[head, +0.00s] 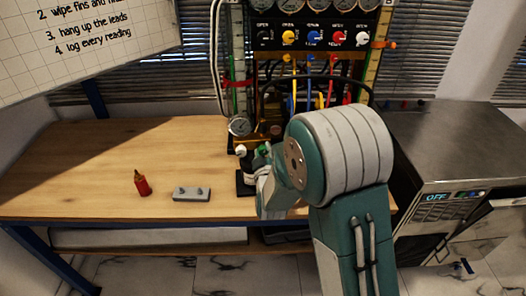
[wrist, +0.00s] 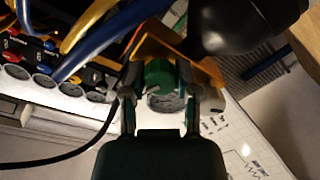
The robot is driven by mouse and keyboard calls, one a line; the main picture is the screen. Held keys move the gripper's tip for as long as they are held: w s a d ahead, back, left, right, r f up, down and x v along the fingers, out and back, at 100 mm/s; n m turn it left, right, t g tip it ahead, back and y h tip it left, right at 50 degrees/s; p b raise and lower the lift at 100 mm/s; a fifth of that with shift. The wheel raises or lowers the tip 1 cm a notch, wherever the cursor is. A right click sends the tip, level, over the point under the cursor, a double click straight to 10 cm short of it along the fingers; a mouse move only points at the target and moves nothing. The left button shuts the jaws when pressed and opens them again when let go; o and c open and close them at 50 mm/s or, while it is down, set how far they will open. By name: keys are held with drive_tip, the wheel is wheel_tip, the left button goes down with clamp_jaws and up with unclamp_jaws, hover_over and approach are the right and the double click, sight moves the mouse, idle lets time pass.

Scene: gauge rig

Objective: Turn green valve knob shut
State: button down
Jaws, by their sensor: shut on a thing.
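The green valve knob (wrist: 158,77) is in the middle of the wrist view, between the two fingers of my gripper (wrist: 158,92). The fingers press on it from both sides, so my gripper is shut on it. In the head view, a small part of the green knob (head: 264,148) shows just left of my arm, low at the front of the gauge rig (head: 290,75). My arm hides most of my gripper and the knob's surroundings there. I cannot tell the knob's turn angle.
A round dial gauge (head: 240,127) stands left of the knob. Cables hang close to my gripper in the wrist view. A metal cabinet (head: 460,145) stands at right.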

drive_tip(key=m, duration=0.6)
drive_tip(key=shift+s+f, duration=0.1)
drive_tip(key=shift+f, duration=0.2)
drive_tip(key=m, duration=0.6)
drive_tip(key=shift+m, duration=0.4)
drive_tip(key=shift+c, duration=1.8)
unclamp_jaws()
drive_tip(key=shift+a, duration=0.1)
drive_tip(key=shift+r, duration=0.15)
drive_tip(key=s, duration=0.7)
drive_tip(key=shift+s, duration=0.15)
